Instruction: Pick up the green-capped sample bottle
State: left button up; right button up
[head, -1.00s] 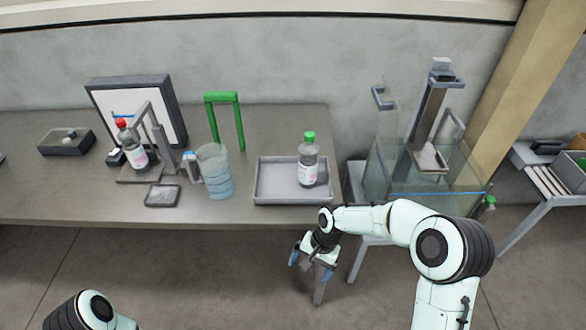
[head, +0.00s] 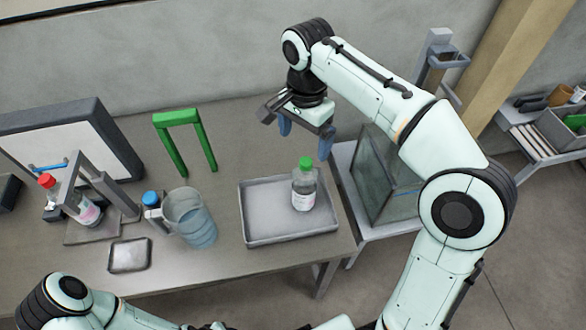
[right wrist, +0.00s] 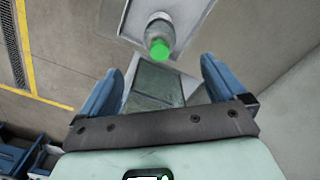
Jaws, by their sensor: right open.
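The green-capped sample bottle (head: 304,186) stands upright in the right part of a shallow grey tray (head: 262,240) on the table. It is clear with a pale label. My right gripper (head: 305,140) is open and empty, above and behind the bottle in the head view, apart from it. In the right wrist view the bottle (right wrist: 159,35) shows with its green cap towards me, beyond the gap between the two blue fingers (right wrist: 160,85). My left gripper is not in view; only part of my left arm shows at the bottom left.
A jug (head: 190,217) of bluish liquid, a blue-capped item (head: 151,199) and a green frame (head: 186,140) stand left of the tray. A glass tank (head: 384,180) is to the right.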

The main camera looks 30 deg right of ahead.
aim_at(306, 171)
jog(key=f, duration=0.2)
jog(key=f+b, duration=0.1)
jog(key=f, duration=0.2)
jog(key=s+f, duration=0.1)
jog(key=f, duration=0.1)
jog(key=shift+f+b, duration=0.35)
jog(key=shift+b, duration=0.05)
jog(key=f, duration=0.3)
jog(key=w+d+f, duration=0.1)
jog(key=shift+f, duration=0.75)
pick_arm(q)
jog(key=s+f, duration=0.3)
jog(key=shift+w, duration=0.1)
pick_arm(e)
jog(key=shift+w+r, duration=0.1)
grip_shut()
